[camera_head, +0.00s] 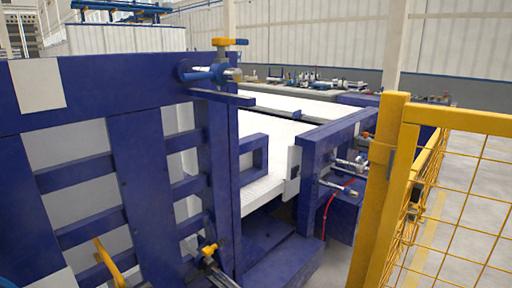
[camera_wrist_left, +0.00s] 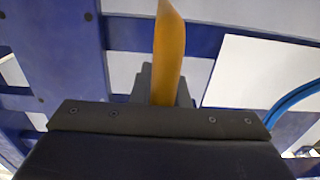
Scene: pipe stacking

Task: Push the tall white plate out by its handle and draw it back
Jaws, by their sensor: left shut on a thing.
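The tall white plate (camera_head: 75,145) shows in pieces through the openings of a tall blue frame at the left of the head view. A yellow curved handle (camera_head: 108,262) is low at the left, in front of the blue bars. In the left wrist view the handle (camera_wrist_left: 168,50) rises from my left gripper (camera_wrist_left: 163,90), which is shut on it. The dark gripper body hides the handle's lower part. White surface and blue bars lie behind the handle there. My right gripper is in neither view.
A yellow mesh fence (camera_head: 390,180) stands at the right. A blue clamp with a yellow knob (camera_head: 215,72) sits atop the frame, and another yellow-knobbed fitting (camera_head: 209,250) is low on it. A white slatted bed (camera_head: 268,180) lies behind. A blue hose (camera_wrist_left: 295,98) shows in the wrist view.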

